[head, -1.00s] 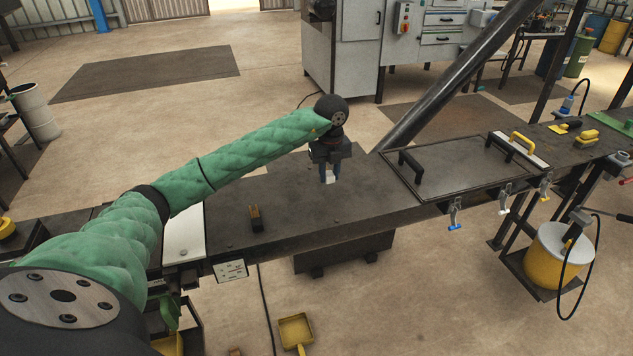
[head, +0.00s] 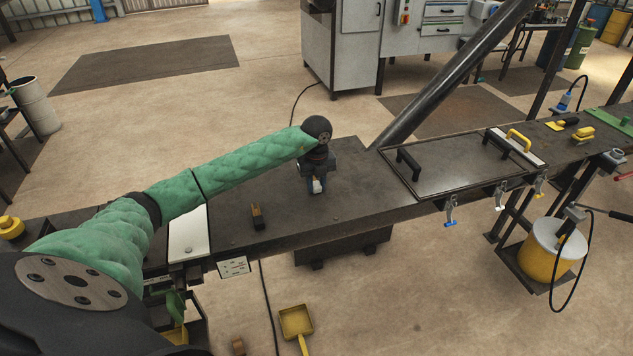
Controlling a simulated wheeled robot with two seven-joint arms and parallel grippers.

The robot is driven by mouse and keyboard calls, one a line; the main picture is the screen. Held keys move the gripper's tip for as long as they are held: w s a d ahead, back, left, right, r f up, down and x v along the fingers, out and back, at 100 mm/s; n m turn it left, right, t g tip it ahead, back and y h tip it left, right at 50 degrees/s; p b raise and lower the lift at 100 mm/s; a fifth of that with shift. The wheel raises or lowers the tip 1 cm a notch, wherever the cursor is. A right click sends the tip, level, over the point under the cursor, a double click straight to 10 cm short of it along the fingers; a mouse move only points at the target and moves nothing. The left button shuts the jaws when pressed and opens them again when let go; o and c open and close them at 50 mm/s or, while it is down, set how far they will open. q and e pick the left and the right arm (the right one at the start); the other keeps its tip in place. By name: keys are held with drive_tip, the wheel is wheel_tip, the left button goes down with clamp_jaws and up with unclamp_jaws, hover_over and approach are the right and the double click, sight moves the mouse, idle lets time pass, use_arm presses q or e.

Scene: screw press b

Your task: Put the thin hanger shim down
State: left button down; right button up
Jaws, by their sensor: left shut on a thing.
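My left gripper (head: 316,187) points down over the middle of the dark bench top (head: 360,215). It is shut on a small pale piece, the thin hanger shim (head: 317,186), which shows between the fingertips. The fingers hide part of the shim. I cannot tell whether the shim touches the bench top or hangs just above it. My right gripper is not in view.
A small brown and black block (head: 257,216) stands on the bench left of the gripper. A framed plate with black handles (head: 455,165) lies to the right. A white plate (head: 188,235) is at the left.

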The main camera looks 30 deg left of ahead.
sight(317, 185)
use_arm(q)
drive_tip(key=shift+f, duration=0.15)
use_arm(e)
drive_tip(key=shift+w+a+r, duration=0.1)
use_arm(q)
drive_tip(key=c, duration=1.1)
unclamp_jaws()
drive_tip(key=shift+c, duration=0.2)
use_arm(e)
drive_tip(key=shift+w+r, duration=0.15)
use_arm(q)
drive_tip(key=shift+r, duration=0.4)
wheel_tip(317, 185, up, 12)
drive_tip(key=b, duration=0.5)
drive_tip(key=shift+f, duration=0.25)
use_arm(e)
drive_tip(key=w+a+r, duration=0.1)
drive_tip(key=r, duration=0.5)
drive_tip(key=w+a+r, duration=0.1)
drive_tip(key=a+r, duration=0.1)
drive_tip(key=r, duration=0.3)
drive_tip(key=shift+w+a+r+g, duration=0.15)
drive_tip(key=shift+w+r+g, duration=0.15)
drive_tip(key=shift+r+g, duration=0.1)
